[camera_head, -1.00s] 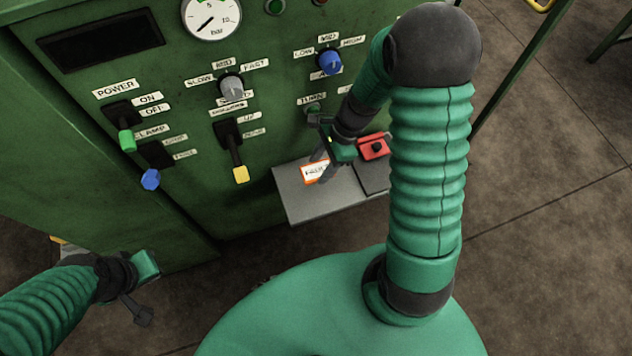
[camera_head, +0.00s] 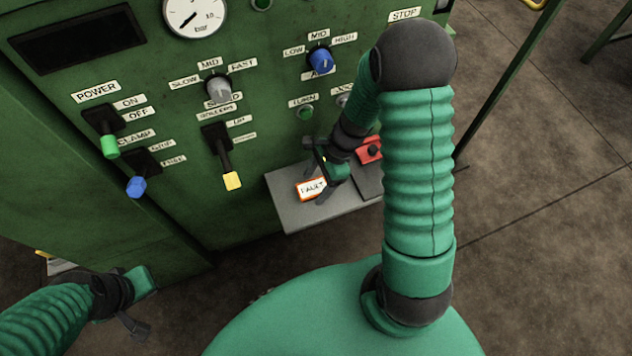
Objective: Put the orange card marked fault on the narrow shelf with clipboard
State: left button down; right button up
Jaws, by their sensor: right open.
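The orange-edged card marked FAULT (camera_head: 309,189) appears to lie on a grey shelf (camera_head: 294,215) at the front of the green machine. My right gripper (camera_head: 322,192) is open, at the card's right edge; its dark fingers are small and partly blend with the shelf, and I cannot tell if they touch the card. My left gripper (camera_head: 137,308) is low at the left, away from the card; its jaw opening is unclear. No clipboard can be made out for certain; a pale, yellow-edged thing (camera_head: 58,266) shows partly behind my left arm.
A red block with a black knob (camera_head: 369,150) and a dark flat panel (camera_head: 370,183) are at the shelf's right. Levers with yellow (camera_head: 232,181), green (camera_head: 110,147) and blue (camera_head: 136,187) ends stick out of the machine's face.

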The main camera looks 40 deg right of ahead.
jog(key=w+p+v, duration=0.1)
jog(key=p+v, duration=0.4)
jog(key=v, duration=0.7)
jog(key=s+a+r+n+t+h, duration=0.1)
jog(key=s+a+r+n+h, duration=0.1)
jog(key=a+n, duration=0.65)
jog(key=s+a+r+n+t+h, duration=0.1)
jog(key=s+a+r+n+h, duration=0.15)
jog(key=n, duration=1.05)
notch_tip(320, 180, up, 20)
jog(key=p, duration=1.9)
jog(key=shift+d+f+m+p, duration=0.15)
jog(key=shift+f+m+p, duration=0.05)
jog(key=shift+m+p, duration=0.15)
jog(key=shift+d, duration=0.1)
jog(key=shift+s, duration=0.1)
